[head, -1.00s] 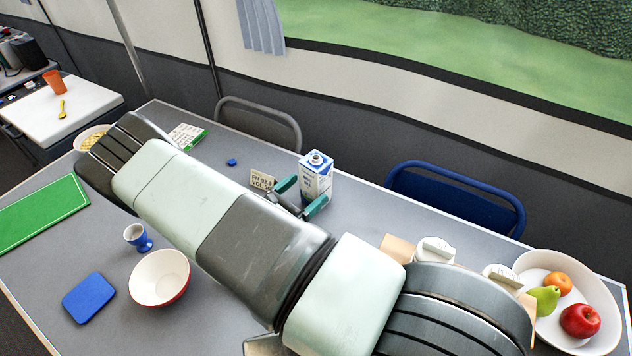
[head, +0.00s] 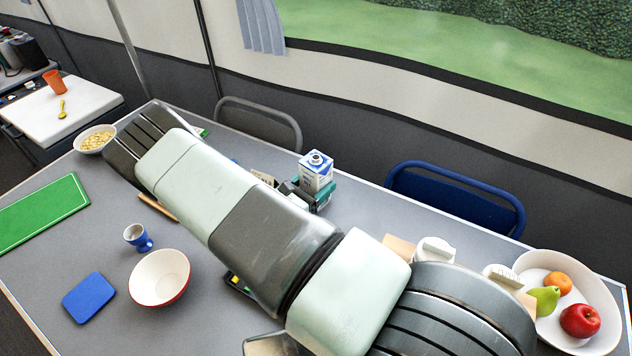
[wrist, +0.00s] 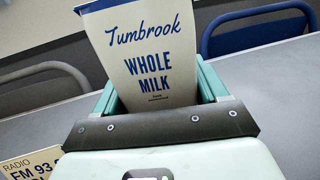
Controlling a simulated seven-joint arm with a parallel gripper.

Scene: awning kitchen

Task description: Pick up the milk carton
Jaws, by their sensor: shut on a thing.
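The milk carton (head: 317,170) is white and blue with a round cap, and stands upright near the far edge of the table. In the wrist view the carton (wrist: 150,50) fills the top middle, with "Tumbrook Whole Milk" printed on it. My gripper (head: 313,193) is shut on the carton, its green fingers on either side of the carton's body. The fingers also show in the wrist view (wrist: 157,92). My gripper and arm hide the carton's lower part in the head view, so I cannot tell whether its base touches the table.
A radio card (wrist: 30,163) lies just left of my gripper. A grey chair (head: 262,113) and a blue chair (head: 455,190) stand behind the table. A red-and-white bowl (head: 160,278), a blue egg cup (head: 138,238) and a fruit bowl (head: 600,300) are on the table.

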